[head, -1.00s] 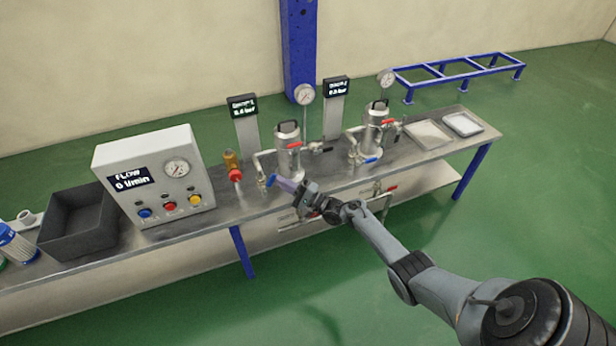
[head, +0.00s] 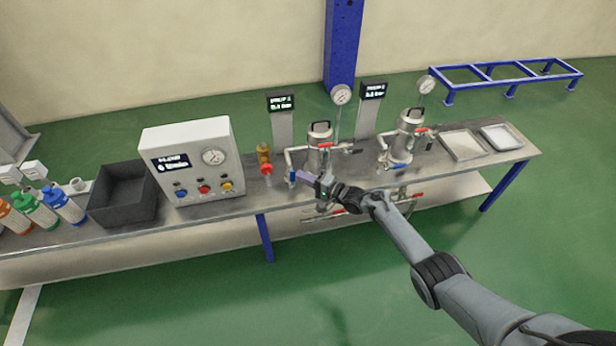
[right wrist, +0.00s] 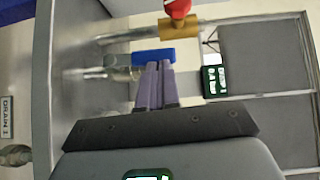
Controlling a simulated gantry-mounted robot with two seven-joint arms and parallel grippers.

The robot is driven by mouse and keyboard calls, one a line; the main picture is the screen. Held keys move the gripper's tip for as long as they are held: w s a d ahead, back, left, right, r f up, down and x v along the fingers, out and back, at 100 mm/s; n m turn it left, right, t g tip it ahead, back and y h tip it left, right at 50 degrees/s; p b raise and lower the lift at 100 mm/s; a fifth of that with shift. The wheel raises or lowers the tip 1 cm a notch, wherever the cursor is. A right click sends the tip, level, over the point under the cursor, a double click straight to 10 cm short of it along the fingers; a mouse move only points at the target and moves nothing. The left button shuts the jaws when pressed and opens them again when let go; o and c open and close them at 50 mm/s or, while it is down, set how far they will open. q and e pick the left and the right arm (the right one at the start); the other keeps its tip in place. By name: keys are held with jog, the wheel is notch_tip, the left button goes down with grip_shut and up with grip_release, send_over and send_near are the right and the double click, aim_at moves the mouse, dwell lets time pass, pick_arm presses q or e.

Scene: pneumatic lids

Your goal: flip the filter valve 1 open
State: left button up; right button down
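The left filter housing (head: 319,155), a steel cylinder with a black handle, stands on the bench. A small blue valve lever (head: 291,177) is on the pipe at its left; the lever also shows in the right wrist view (right wrist: 153,57). A red lever (head: 346,145) is on the pipe at its right. My right gripper (head: 303,174) has purple fingers just right of the blue lever. In the right wrist view its fingers are together, with tips at the blue lever's edge; contact is unclear. My left gripper is out of view.
A red-knobbed brass fitting (head: 265,165) and a control box (head: 190,160) stand to the left. A second filter housing (head: 405,140) and two trays (head: 462,145) are to the right. Drain pipes with red levers hang below the bench front.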

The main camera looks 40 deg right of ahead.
dwell(0.3)
jog(key=p+v, duration=0.5)
jog(key=v, duration=0.6)
dwell(0.4)
